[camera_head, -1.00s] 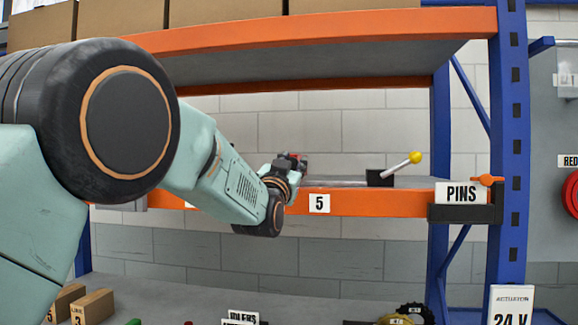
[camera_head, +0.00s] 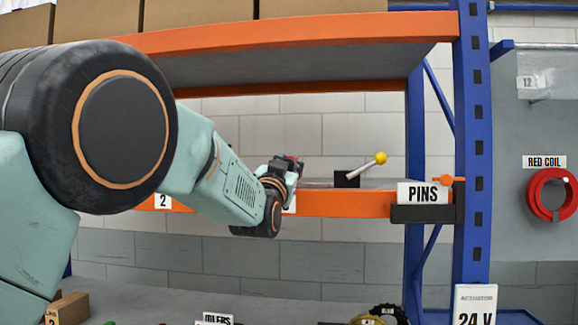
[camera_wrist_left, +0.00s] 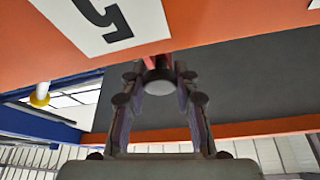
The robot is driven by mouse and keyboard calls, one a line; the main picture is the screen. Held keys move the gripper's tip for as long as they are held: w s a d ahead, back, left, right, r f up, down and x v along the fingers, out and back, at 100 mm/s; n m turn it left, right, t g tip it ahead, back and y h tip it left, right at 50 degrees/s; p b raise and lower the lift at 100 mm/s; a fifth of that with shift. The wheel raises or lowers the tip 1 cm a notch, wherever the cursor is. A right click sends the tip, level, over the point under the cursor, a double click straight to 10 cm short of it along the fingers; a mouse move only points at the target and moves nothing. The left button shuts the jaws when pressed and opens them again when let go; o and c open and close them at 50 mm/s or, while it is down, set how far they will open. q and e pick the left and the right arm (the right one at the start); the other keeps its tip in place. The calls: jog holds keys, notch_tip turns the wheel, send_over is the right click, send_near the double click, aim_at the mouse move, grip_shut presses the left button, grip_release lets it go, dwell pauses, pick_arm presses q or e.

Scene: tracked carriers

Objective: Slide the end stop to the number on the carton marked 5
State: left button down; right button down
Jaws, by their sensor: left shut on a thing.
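My left gripper (camera_head: 298,164) is at the front edge of the middle shelf's orange beam (camera_head: 350,204). In the left wrist view the same gripper (camera_wrist_left: 160,92) is shut on the end stop (camera_wrist_left: 158,70), a dark round knob with a red part above it. The white label 5 (camera_wrist_left: 105,18) sits on the beam beside it, upside down in that view. In the head view this label is almost wholly hidden behind my wrist. A carton (camera_head: 70,309) at the lower left has a label of which only part reads. My right gripper is out of view.
A black block (camera_head: 346,180) carries a lever with a yellow ball (camera_head: 380,158), right of the gripper. A PINS sign (camera_head: 422,193), black bin (camera_head: 425,214) and blue post (camera_head: 471,150) stand further right. A label 2 (camera_head: 162,201) is on the beam to the left.

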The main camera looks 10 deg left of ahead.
pick_arm(q)
jog(key=shift+a+f, duration=0.1)
jog(key=c, duration=1)
grip_release()
jog(key=v, duration=1.2)
